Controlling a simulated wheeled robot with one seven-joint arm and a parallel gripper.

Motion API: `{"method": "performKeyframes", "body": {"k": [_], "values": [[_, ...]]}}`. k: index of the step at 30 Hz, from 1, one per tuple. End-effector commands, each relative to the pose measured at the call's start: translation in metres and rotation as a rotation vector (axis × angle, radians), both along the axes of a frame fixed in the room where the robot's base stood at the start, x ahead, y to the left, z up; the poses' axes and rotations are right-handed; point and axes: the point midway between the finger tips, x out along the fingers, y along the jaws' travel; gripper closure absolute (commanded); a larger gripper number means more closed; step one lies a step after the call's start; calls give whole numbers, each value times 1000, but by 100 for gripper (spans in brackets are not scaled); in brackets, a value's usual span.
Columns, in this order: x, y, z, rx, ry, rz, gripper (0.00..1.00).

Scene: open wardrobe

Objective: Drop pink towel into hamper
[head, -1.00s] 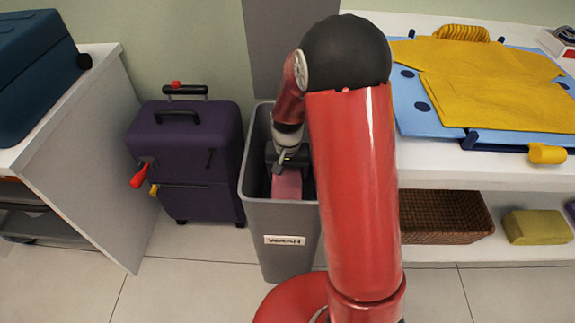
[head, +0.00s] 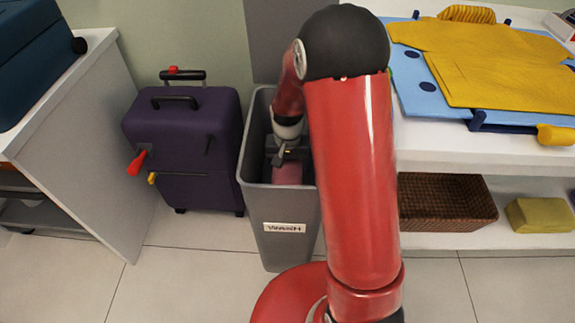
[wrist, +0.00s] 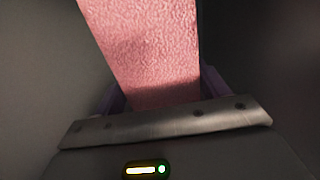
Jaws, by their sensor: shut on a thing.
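The pink towel (head: 287,173) hangs inside the mouth of the grey hamper (head: 258,195), which has a white label on its front. My gripper (head: 284,157) is down in the hamper's opening and shut on the towel. In the wrist view the pink towel (wrist: 150,50) runs away from between the fingers of my gripper (wrist: 160,102), with dark grey hamper walls on both sides. My red arm hides the hamper's right side. I cannot tell whether the towel's lower end touches the bottom.
A purple suitcase (head: 185,150) stands left of the hamper. Right are a white shelf (head: 440,145) with a yellow shirt (head: 490,65) on a blue board, a wicker basket (head: 447,203) and a folded yellow-green cloth (head: 540,215) below. A white cabinet side (head: 90,150) stands at left.

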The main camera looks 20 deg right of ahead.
Motion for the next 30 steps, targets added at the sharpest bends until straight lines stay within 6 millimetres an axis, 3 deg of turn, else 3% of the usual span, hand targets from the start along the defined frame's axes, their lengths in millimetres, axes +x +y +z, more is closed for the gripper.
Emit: {"method": "performKeyframes", "body": {"k": [26,27,30], "values": [[0,0,-10,0,0,0,39],[0,0,-10,0,0,0,25],[0,0,-10,0,0,0,12]]}}
